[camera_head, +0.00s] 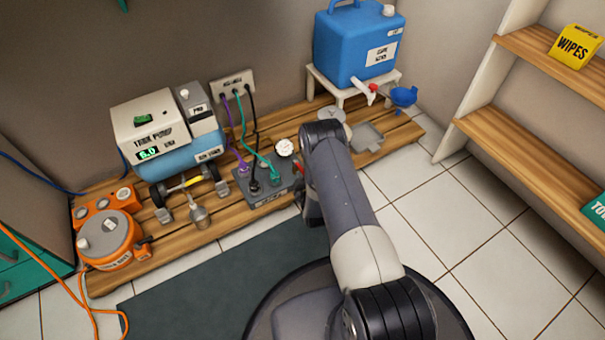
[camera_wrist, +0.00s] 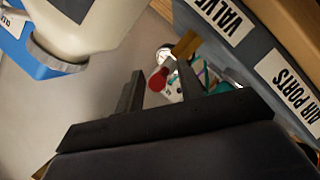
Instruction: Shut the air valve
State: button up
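The grey air manifold box (camera_head: 265,199) sits on the wooden platform in the head view, with a round white gauge and purple, teal and black hoses. A small red part (camera_head: 298,194) shows at its right end, beside my arm. In the wrist view the box carries a VALVE label (camera_wrist: 224,16) and an AIR PORTS label (camera_wrist: 292,86). My gripper (camera_wrist: 162,85) is open, its two dark fingers apart. A red knob (camera_wrist: 158,79), apparently the valve handle, shows between them; I cannot tell if they touch it.
The tank pump (camera_head: 160,125) stands left of the manifold. An orange hose reel (camera_head: 108,240) is at the far left. A blue jug (camera_head: 355,50) with a red tap stands behind right. Hoses run close behind the manifold. Floor tiles (camera_head: 480,225) at right are clear.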

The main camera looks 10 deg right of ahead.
jog(key=shift+w, duration=0.5)
grip_shut()
dwell(0.3)
